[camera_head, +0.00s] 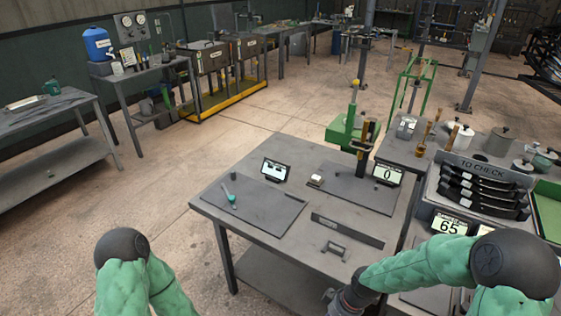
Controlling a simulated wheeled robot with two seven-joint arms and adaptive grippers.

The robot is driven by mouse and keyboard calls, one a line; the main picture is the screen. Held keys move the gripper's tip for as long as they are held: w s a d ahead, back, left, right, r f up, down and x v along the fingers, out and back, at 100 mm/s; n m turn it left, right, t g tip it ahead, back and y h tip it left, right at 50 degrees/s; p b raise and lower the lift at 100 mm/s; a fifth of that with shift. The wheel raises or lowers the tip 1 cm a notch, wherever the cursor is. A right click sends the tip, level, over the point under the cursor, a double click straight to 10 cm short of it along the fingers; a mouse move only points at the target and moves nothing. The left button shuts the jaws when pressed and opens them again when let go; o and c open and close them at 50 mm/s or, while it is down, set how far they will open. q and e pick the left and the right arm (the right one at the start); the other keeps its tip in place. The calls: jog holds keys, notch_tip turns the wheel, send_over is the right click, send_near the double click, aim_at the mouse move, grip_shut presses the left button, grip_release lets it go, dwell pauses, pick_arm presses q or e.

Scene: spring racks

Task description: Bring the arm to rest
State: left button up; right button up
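My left arm, in a green sleeve with a dark rounded joint, shows at the bottom left of the head view. Its gripper is not in view. My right arm comes in from the lower right in a green sleeve and reaches left over the near right edge of the grey table (265,234). My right gripper (331,297) shows only as a small dark part at the bottom edge, by the table's near right corner. Whether its fingers are open or shut is hidden, and I see nothing held in it.
The table holds dark mats, a green-tipped tool (231,197), a small display (275,170), a press (361,150) and a small metal bracket (334,251). A rack of dark springs (484,190) marked TO CHECK stands at the right. Floor left of the table is clear.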

jog(key=s+a+f+m, duration=0.2)
jog(key=s+f+m, duration=0.2)
jog(key=f, duration=0.3)
jog(key=s+a+f+m, duration=0.2)
jog(key=s+f+m, duration=0.2)
jog(key=f, duration=0.3)
jog(key=shift+s+a+f+t+y, duration=0.3)
jog(key=shift+s+y, duration=0.1)
jog(key=shift+s, duration=0.4)
